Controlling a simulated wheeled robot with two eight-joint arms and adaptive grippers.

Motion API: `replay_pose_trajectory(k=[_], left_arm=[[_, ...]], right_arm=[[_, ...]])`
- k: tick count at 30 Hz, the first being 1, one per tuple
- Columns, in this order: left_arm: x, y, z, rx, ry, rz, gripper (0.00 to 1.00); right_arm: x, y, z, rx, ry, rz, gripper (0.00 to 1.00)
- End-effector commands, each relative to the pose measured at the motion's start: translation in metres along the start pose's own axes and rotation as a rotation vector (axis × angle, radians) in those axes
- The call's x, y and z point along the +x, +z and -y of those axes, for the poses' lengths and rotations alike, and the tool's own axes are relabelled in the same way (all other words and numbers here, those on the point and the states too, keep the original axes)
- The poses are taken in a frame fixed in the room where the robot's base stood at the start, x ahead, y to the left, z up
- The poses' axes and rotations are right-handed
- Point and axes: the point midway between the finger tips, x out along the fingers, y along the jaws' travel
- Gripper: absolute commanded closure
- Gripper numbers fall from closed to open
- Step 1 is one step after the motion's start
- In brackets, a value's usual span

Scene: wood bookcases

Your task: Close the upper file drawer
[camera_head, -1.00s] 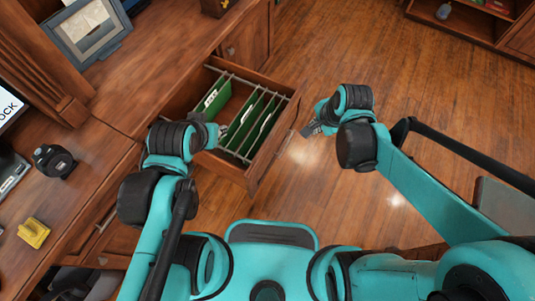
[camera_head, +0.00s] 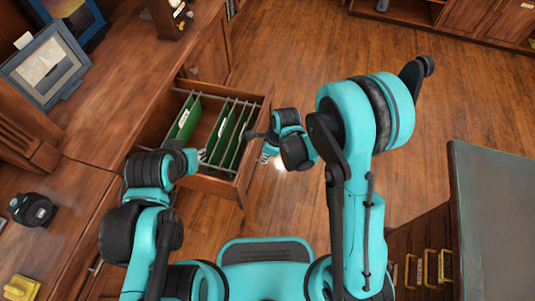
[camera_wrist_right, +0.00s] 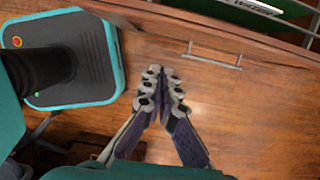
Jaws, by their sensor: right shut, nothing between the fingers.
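The upper file drawer (camera_head: 212,184) stands pulled out from the wooden desk in the head view, with green hanging files (camera_head: 222,128) on metal rails inside. My right gripper (camera_head: 264,156) is beside the outer face of the drawer front, partly hidden by its own wrist. In the right wrist view my right gripper (camera_wrist_right: 164,76) is shut and empty, its tips apart from the drawer's metal handle (camera_wrist_right: 214,55). My left gripper (camera_head: 201,156) is at the near, desk-side part of the drawer; its fingers are too small to read.
A grey-topped cabinet with yellow handles (camera_head: 428,268) stands at the right. Picture frames (camera_head: 45,66), a black object (camera_head: 33,209) and a yellow object (camera_head: 21,288) are on the desk. Wooden floor (camera_head: 300,65) beyond the drawer is clear.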

Motion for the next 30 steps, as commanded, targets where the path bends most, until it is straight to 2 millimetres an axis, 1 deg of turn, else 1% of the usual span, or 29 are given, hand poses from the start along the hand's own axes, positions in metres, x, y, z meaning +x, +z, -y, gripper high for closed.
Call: replay_pose_trajectory(k=[1, 3, 6, 9, 12, 16, 25, 30], left_arm=[[0.008, 0.005, 0.000, 0.000, 0.000, 0.000, 0.70], [0.012, 0.009, 0.000, 0.000, 0.000, 0.000, 0.70], [0.015, 0.010, 0.000, 0.000, 0.000, 0.000, 0.70], [0.017, 0.012, 0.000, 0.000, 0.000, 0.000, 0.70], [0.018, 0.013, 0.000, 0.000, 0.000, 0.000, 0.70], [0.019, 0.013, 0.000, 0.000, 0.000, 0.000, 0.70], [0.018, 0.013, 0.000, 0.000, 0.000, 0.000, 0.70], [0.018, 0.013, 0.000, 0.000, 0.000, 0.000, 0.70]], right_arm=[[0.015, -0.001, 0.000, -0.001, 0.000, 0.000, 1.00], [0.029, -0.001, 0.000, -0.001, 0.000, 0.000, 1.00], [0.029, 0.017, -0.001, -0.004, 0.001, 0.000, 1.00], [0.031, 0.028, 0.000, -0.003, 0.000, -0.001, 1.00], [0.032, 0.035, 0.000, -0.001, 0.000, -0.001, 1.00], [0.032, 0.038, 0.000, -0.001, -0.001, -0.001, 1.00], [0.032, 0.039, 0.000, -0.001, -0.001, 0.000, 1.00], [0.033, 0.045, 0.006, -0.001, -0.001, 0.000, 1.00]])
